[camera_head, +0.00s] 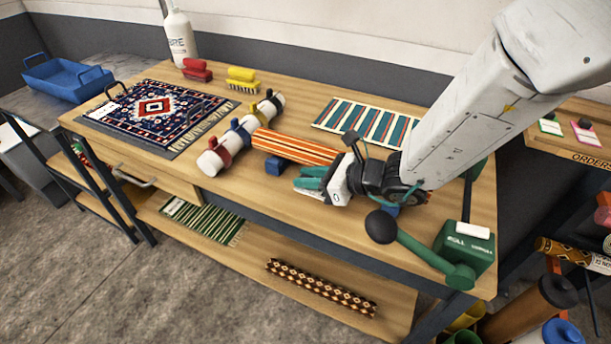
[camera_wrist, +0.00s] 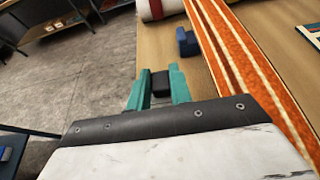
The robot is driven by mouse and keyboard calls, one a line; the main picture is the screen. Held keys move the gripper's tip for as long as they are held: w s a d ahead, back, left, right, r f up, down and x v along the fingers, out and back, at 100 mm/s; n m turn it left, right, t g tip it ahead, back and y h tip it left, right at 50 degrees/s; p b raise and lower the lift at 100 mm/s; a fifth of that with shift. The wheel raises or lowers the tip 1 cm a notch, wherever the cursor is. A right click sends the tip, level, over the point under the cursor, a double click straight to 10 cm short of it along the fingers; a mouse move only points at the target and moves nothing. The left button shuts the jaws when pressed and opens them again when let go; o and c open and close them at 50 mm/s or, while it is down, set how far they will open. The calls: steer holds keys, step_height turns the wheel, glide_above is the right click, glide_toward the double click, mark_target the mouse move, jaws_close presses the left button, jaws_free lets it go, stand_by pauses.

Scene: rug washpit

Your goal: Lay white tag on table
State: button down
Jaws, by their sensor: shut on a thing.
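My gripper (camera_head: 305,178) has teal fingers and is low over the front part of the wooden table (camera_head: 262,206), just in front of the orange striped roll. In the wrist view my gripper (camera_wrist: 158,80) is shut on a small black block (camera_wrist: 160,83), which looks like the grip of a tag. A thin pale edge under the fingers in the head view may be the white tag, but most of it is hidden. I cannot tell whether it touches the tabletop.
The orange striped roll (camera_head: 295,148) lies beside my gripper. A roller with straps (camera_head: 238,132), a dark patterned rug (camera_head: 160,112) and a teal striped rug (camera_head: 365,120) lie behind. A green crank box (camera_head: 466,245) stands at right. Bare wood lies left of my gripper.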

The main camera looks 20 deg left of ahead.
mark_target(309, 200)
steer(key=shift+f, duration=2.45)
steer(key=shift+f, duration=0.1)
steer(key=c, duration=1.3)
jaws_free()
steer(key=shift+o, duration=0.2)
steer(key=shift+d+r, duration=0.3)
steer(key=v, duration=1.1)
steer(key=shift+d, duration=0.2)
